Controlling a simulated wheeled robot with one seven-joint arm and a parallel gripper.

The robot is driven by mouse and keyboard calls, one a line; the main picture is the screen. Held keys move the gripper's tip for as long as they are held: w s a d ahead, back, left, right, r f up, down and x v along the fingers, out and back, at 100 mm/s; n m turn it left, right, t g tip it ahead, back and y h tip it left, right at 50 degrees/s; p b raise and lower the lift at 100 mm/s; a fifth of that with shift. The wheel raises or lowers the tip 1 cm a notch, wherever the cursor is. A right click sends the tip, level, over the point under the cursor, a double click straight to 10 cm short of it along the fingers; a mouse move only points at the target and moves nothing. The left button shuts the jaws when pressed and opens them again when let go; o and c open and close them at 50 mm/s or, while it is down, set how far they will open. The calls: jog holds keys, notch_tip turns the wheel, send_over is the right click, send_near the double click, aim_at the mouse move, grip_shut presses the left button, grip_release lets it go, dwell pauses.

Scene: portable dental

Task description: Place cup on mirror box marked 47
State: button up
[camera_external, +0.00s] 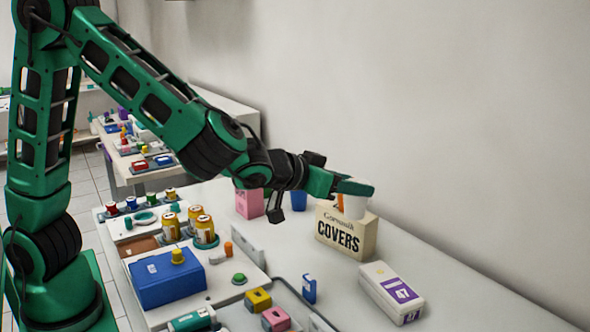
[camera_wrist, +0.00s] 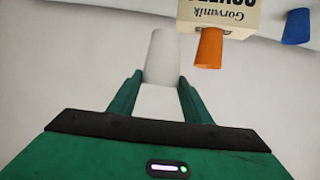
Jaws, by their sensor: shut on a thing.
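My gripper (camera_external: 350,188) is shut on a white cup (camera_external: 355,205) and holds it up in front of the covers box. In the wrist view the cup (camera_wrist: 162,58) sits between the two green fingers of my gripper (camera_wrist: 161,85). The mirror box marked 47 (camera_external: 385,287) is a white box with a purple label. It lies on the counter to the right of and nearer than the held cup, with nothing on its top.
A blue cup (camera_external: 299,200) and pink box (camera_external: 249,203) stand further left. A blue case (camera_external: 167,280) and several jars fill the left. Counter right of the 47 box is clear.

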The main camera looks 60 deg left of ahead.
jog(key=shift+w+d+f, duration=0.2)
jog(key=shift+d+f, duration=1.6)
jog(key=shift+d, duration=0.15)
jog(key=shift+w+d+f, duration=0.15)
jog(key=shift+d+f, duration=1.65)
jog(key=shift+d, duration=0.15)
jog(key=shift+w+d+f, duration=0.2)
jog(key=shift+d+f, duration=1.6)
jog(key=shift+d, duration=0.15)
jog(key=shift+f, duration=0.1)
jog(key=o, duration=1)
